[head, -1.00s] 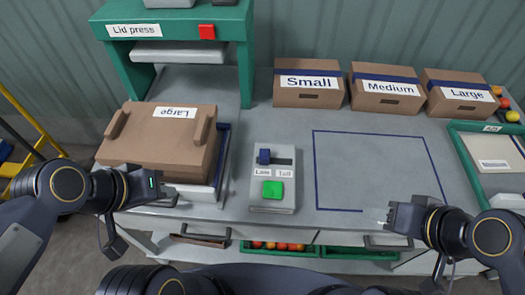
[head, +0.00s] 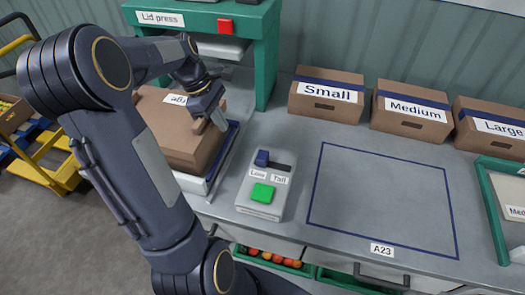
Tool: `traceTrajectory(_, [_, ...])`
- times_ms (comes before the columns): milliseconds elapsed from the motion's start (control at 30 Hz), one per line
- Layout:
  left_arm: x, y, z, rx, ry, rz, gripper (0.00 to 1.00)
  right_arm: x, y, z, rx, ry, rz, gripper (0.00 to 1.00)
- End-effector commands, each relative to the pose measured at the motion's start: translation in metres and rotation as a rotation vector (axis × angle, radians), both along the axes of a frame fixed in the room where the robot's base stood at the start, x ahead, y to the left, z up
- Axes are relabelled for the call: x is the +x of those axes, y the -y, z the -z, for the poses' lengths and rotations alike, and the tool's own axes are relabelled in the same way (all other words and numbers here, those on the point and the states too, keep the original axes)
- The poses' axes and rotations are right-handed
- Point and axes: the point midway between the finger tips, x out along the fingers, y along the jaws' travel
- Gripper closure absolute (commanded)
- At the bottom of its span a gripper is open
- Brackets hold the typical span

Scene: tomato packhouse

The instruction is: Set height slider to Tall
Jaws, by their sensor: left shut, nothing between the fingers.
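The grey control box (head: 265,184) stands on the table left of the blue outlined square. Its dark blue height slider knob (head: 262,158) sits at the left end of the slot, above the left label; the right label reads "Tall" (head: 279,179). A green button (head: 262,193) is below the labels. My left gripper (head: 219,122) is shut and empty, raised over the right side of the brown carton, up and left of the slider and apart from it. My right gripper is out of view.
The brown "Large" carton (head: 172,142) lies in a tray, partly hidden by my left arm. The green lid press (head: 262,60) stands behind it. Small (head: 326,97), Medium and Large cartons line the back right. The blue outlined square (head: 380,205) is empty.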

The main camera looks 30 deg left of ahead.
Motion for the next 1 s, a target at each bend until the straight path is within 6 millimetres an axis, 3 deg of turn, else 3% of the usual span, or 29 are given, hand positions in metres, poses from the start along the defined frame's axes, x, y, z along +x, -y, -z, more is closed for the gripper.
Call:
traceTrajectory(367, [0.001, 0.002, 0.005, 0.0, 0.0, 0.003, 1.0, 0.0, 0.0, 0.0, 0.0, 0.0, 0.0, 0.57])
traceTrajectory(567, [0.003, 0.014, 0.034, -0.002, -0.003, 0.005, 1.0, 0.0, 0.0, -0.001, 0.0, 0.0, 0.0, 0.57])
traceTrajectory(867, [0.01, 0.037, 0.093, -0.002, -0.003, 0.006, 1.0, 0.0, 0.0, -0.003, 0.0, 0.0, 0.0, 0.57])
traceTrajectory(1000, [0.017, 0.058, 0.091, 0.001, 0.002, 0.009, 1.0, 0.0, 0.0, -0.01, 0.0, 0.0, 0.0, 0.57])
